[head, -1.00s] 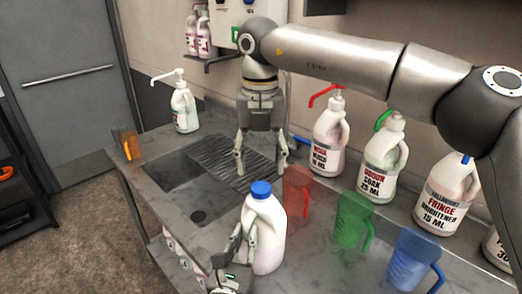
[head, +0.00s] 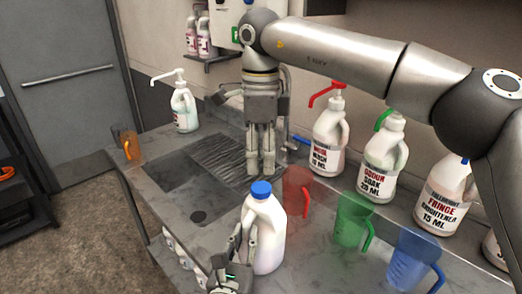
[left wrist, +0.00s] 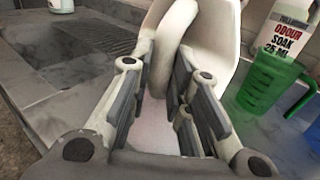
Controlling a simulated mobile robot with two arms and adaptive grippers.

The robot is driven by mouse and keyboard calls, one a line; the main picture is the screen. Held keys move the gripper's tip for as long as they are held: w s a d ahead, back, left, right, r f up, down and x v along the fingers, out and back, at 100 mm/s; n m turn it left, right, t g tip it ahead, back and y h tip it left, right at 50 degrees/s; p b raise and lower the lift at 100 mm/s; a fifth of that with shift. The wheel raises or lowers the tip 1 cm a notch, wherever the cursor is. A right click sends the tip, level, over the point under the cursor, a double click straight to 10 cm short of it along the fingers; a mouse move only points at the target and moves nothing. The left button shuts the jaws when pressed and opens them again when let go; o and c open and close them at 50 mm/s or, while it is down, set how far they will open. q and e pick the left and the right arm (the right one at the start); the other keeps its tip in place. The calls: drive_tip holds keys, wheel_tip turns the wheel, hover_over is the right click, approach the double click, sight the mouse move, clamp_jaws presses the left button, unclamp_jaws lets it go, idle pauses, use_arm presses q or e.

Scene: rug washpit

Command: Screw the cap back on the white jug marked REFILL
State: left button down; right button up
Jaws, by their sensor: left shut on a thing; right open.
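A white jug (head: 265,240) stands on the counter at the lower middle of the head view, with a blue cap (head: 261,189) on its mouth. I cannot tell how tightly the cap sits, and no REFILL marking shows on the visible side. My left gripper (head: 246,240) is shut on the jug's handle; the left wrist view shows the handle (left wrist: 176,45) between its fingers.
Clear red (head: 297,188), green (head: 350,222) and blue (head: 408,262) measuring jugs stand right of the white jug. Several labelled pump bottles (head: 330,142) line the wall. A sink (head: 180,190) lies left; an orange jug (head: 127,144) stands at the counter's far left.

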sight(261, 187)
drive_tip(key=n, duration=0.4)
drive_tip(key=shift+r+n, duration=0.15)
drive_tip(key=shift+n, duration=0.15)
drive_tip(key=shift+f, duration=4.05)
